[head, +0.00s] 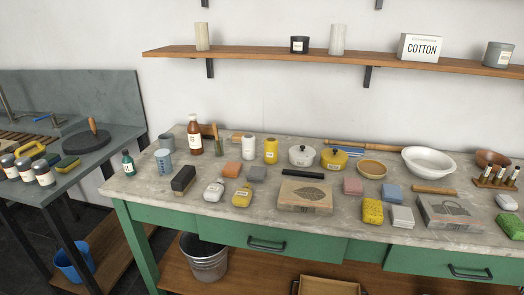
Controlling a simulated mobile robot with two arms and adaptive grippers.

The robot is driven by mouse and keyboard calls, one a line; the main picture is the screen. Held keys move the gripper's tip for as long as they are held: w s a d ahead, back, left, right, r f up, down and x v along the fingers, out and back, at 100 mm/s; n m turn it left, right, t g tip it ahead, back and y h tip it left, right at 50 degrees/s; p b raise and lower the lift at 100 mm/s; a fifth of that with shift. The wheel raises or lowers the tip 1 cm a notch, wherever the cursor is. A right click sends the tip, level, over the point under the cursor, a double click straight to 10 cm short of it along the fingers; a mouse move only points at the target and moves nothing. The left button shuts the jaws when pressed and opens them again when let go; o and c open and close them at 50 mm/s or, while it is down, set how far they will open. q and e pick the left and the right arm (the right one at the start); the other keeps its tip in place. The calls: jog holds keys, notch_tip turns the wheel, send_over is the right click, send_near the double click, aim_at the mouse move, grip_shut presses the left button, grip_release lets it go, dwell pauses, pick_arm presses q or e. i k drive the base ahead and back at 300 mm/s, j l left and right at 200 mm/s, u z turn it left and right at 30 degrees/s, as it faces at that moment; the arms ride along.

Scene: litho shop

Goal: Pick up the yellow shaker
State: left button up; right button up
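A yellow upright cylinder (271,150) with a pale label stands towards the back of the stone-topped table (140,180); it looks like the yellow shaker. A white cylinder (248,147) of similar size stands just left of it, and a white lidded pot (302,155) is to its right. A smaller yellow labelled container (242,195) sits nearer the front edge; its exact kind is hard to tell. Neither of my grippers is in view.
A yellow lidded pot (334,159), a brown bottle (195,135), a grey block (257,173) and an orange block (233,168) surround it. A flat printed stone (305,197) lies in front. A wooden shelf (270,57) hangs above.

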aim_at(271, 143)
jog(key=z, duration=1.95)
jog(key=u, duration=1.95)
jog(key=i+l, duration=0.35)
jog(key=l, duration=0.15)
